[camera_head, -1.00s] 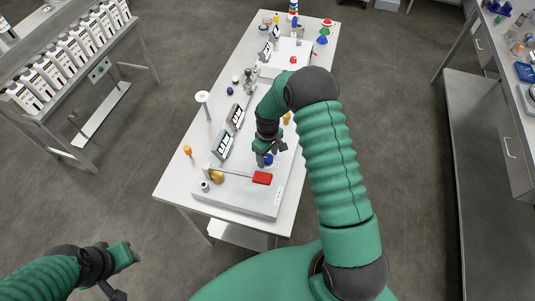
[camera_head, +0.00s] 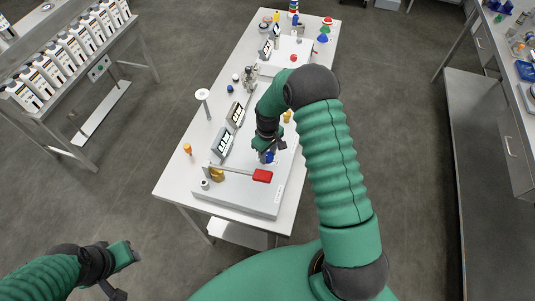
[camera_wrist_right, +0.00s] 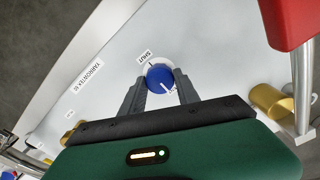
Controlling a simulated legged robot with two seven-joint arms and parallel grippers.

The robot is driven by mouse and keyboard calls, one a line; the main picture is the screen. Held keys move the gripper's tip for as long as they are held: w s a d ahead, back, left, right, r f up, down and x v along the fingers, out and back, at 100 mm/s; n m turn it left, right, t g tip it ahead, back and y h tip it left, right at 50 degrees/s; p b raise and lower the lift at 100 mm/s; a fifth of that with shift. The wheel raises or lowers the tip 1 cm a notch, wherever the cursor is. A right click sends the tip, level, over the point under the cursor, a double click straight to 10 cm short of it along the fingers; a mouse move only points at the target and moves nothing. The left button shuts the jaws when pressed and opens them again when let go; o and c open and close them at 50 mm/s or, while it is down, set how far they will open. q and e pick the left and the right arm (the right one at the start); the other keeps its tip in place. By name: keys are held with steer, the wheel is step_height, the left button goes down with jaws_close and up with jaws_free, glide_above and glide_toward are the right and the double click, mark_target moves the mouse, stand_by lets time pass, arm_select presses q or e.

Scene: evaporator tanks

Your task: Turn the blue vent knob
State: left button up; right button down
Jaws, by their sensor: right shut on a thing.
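The blue vent knob (camera_wrist_right: 160,76) has a white pointer line and sits in a pale ring on the white panel. In the wrist view its line points down and slightly right, away from the "SHUT" label (camera_wrist_right: 144,56). In the head view the knob (camera_head: 269,157) is partly hidden by my gripper. My right gripper (camera_wrist_right: 160,84) has a dark finger on each side of the knob and is shut on it. My left gripper (camera_head: 122,273) is at the lower left, away from the table; its finger gap is unclear.
A red-handled lever (camera_head: 262,176) lies close in front of the knob, with a brass fitting (camera_head: 217,174) at its left end. Two display boxes (camera_head: 224,143) stand left of the knob. A white-topped post (camera_head: 203,95) rises at the table's left edge.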

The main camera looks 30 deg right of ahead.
mark_target(268, 155)
steer(key=c, duration=0.9)
jaws_free()
steer(key=shift+r, duration=0.1)
steer(key=shift+w+d+r, duration=0.1)
steer(key=shift+r, duration=0.3)
step_height(268, 155, up, 16)
steer(key=b, duration=0.3)
steer(key=shift+f+b, duration=0.15)
steer(key=shift+b, duration=0.25)
